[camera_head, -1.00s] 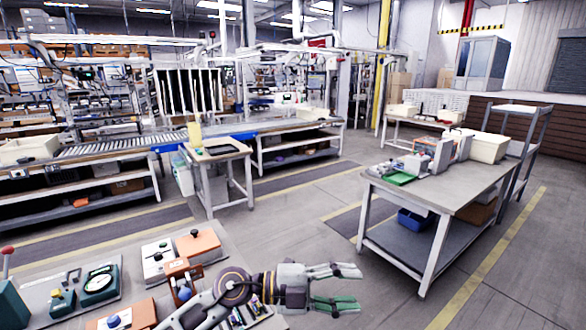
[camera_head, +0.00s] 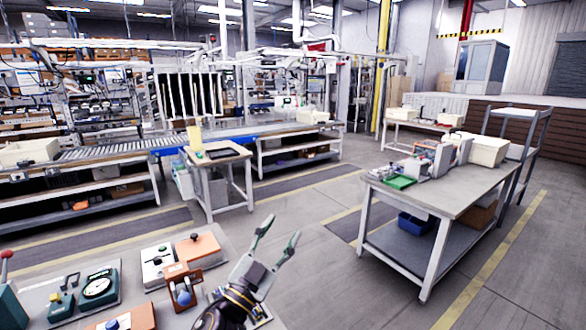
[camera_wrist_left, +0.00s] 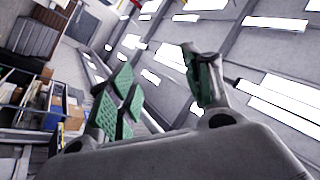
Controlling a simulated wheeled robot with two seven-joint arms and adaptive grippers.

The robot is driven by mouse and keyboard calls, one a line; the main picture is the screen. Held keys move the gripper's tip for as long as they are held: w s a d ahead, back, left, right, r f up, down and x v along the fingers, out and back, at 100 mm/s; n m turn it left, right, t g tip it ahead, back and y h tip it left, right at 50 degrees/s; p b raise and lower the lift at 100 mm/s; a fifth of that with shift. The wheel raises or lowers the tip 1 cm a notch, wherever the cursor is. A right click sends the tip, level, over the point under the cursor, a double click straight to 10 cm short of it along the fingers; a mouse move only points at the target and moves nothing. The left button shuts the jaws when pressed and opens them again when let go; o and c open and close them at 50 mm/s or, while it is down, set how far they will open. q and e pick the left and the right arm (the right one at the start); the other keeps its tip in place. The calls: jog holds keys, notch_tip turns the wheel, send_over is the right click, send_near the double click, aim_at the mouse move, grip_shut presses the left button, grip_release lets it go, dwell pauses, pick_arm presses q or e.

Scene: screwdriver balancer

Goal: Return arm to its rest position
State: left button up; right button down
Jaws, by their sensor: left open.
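My left gripper (camera_head: 279,243) is at the lower middle of the head view, over the right end of the near workbench and the floor beyond it. Its two green-padded fingers are spread apart and point up and away to the right. Nothing is between them. In the left wrist view the fingers (camera_wrist_left: 160,90) are also apart and empty, with the ceiling and its lights behind them. My right gripper is not in view.
The near workbench (camera_head: 35,300) carries a green dial device (camera_head: 98,287), an orange box (camera_head: 199,247) and a white box (camera_head: 158,262). A grey table (camera_head: 440,190) with a green tray (camera_head: 398,182) stands right. Open floor (camera_head: 335,270) lies between.

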pick_arm(q)
jog(key=s+a+f+n+g+y, duration=0.25)
jog(key=a+f+n+y, duration=0.3)
jog(key=a+f, duration=0.4)
jog(key=s+a+f+n+g+y, duration=0.2)
jog(key=a+f+n+g+y, duration=0.4)
jog(key=f, duration=0.7)
jog(key=s+a+f+m+g, duration=0.1)
jog(key=s+a+f+g, duration=0.1)
jog(key=s+f+g, duration=0.5)
jog(key=s+a+f+m+g, duration=0.15)
jog(key=s+f, duration=0.35)
jog(key=s, duration=0.7)
notch_tip(320, 180, down, 33)
jog(key=s+a, duration=0.1)
jog(key=s+a+f, duration=0.3)
jog(key=s+f, duration=0.7)
jog(key=s, duration=0.1)
jog(key=s+a+f+g, duration=0.1)
jog(key=s+a+f, duration=0.2)
jog(key=s+f, duration=0.7)
jog(key=shift+s+a+y, duration=0.15)
jog(key=shift+s+y, duration=0.2)
jog(key=shift+s, duration=0.1)
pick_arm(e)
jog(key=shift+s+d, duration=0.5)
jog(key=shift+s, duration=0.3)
